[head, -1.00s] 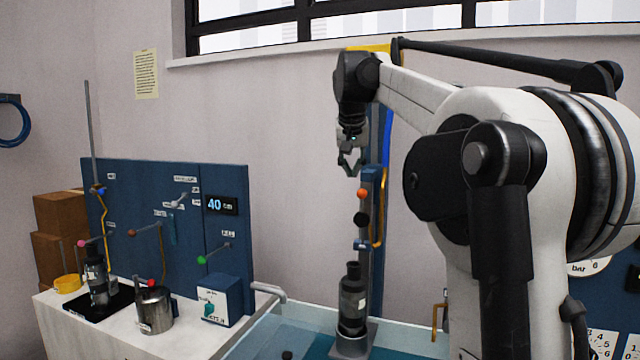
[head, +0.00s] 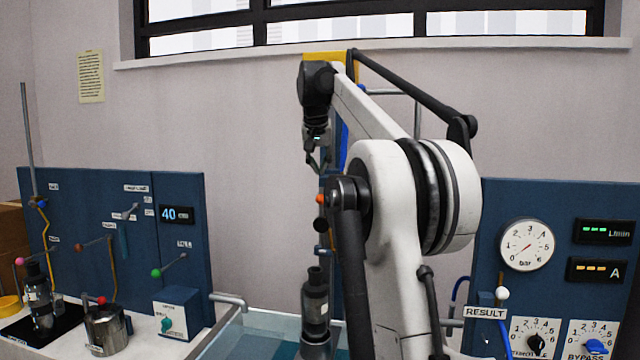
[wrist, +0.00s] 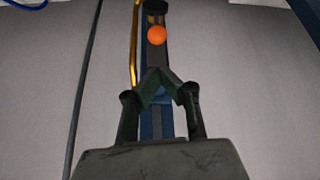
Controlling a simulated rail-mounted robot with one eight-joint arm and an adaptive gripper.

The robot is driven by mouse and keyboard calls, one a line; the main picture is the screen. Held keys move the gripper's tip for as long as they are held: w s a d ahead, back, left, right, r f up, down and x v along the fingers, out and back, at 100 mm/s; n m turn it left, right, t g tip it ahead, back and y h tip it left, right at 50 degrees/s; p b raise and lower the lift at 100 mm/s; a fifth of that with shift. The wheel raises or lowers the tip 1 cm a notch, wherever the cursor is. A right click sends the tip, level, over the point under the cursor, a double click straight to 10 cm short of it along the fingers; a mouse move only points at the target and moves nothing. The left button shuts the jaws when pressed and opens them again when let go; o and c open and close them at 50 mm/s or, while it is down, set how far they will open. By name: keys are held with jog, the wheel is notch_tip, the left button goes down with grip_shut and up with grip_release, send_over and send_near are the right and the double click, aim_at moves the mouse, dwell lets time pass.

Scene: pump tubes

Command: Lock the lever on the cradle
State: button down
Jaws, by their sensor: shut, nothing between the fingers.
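My gripper (head: 315,166) is shut and empty, pointing down at the upper part of a blue post. An orange ball knob (head: 320,198) sits on the post just below the fingertips in the head view, with a gap between. A black knob (head: 320,225) is under it. A dark grey pump (head: 316,298) stands upright in a grey cradle base (head: 315,349) at the foot of the post. In the wrist view the closed fingers (wrist: 157,73) lie over the blue post (wrist: 158,122), with the orange ball (wrist: 157,35) beyond their tips. I cannot tell the lever's lock state.
A bench panel (head: 95,235) with several coloured knobs, a metal pot (head: 104,330) and a second pump (head: 39,300) is on the left. A gauge panel (head: 500,200) is on the right. A yellow tube (wrist: 135,45) runs beside the post.

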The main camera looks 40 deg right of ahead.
aim_at(321, 191)
jog(key=x, duration=0.9)
jog(key=shift+w+d+f, duration=0.1)
jog(key=shift+d+f, duration=0.05)
jog(key=shift+f, duration=0.1)
